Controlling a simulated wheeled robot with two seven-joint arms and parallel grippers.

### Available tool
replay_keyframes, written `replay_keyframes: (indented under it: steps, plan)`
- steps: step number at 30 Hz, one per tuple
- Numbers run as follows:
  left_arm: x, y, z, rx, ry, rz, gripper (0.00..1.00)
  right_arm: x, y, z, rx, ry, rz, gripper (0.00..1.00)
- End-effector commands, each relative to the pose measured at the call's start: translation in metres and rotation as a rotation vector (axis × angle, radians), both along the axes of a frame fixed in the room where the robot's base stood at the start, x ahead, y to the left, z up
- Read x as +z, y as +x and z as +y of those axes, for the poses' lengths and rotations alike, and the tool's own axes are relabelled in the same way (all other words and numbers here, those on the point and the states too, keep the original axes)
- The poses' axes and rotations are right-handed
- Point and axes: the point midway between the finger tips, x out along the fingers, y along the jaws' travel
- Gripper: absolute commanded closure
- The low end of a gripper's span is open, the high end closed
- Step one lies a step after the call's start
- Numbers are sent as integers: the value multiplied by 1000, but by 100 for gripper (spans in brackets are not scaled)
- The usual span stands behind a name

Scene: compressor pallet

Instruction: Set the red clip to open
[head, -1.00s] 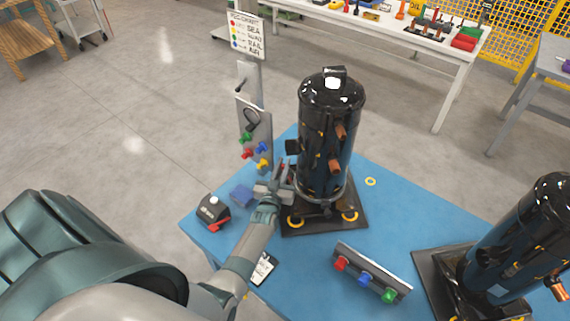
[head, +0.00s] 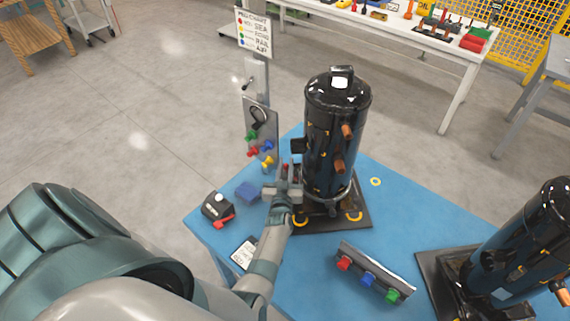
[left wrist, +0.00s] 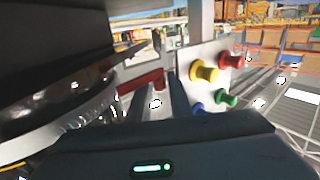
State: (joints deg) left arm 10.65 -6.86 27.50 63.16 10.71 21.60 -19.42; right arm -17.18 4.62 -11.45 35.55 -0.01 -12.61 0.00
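The black compressor (head: 332,130) stands upright on its dark base on the blue table top. A small red piece, which looks like the red clip (head: 285,171), shows at the compressor's lower left side. In the left wrist view the red clip (left wrist: 150,80) lies just beyond my fingertips, close to the dark compressor body. My left gripper (head: 290,175) is beside the compressor's lower left side. Its fingers look apart, with nothing seen between them; contact with the clip cannot be told. My right gripper is not in view.
A panel with coloured knobs (head: 260,135) stands left of the gripper, close by. A blue block (head: 248,191) and a black box with a red lever (head: 216,208) lie left. A three-knob strip (head: 372,272) and a second compressor (head: 525,240) are at right.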

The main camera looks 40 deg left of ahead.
Motion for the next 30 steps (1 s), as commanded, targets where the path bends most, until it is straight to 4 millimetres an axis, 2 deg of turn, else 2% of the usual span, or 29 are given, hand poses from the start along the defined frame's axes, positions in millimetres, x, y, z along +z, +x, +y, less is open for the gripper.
replay_keyframes:
  steps: [11, 30]
  plan:
    - [1, 3, 3, -60, 6, -3, 79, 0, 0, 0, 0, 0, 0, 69]
    - [0, 18, -7, -333, 4, -2, 79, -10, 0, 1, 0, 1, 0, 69]
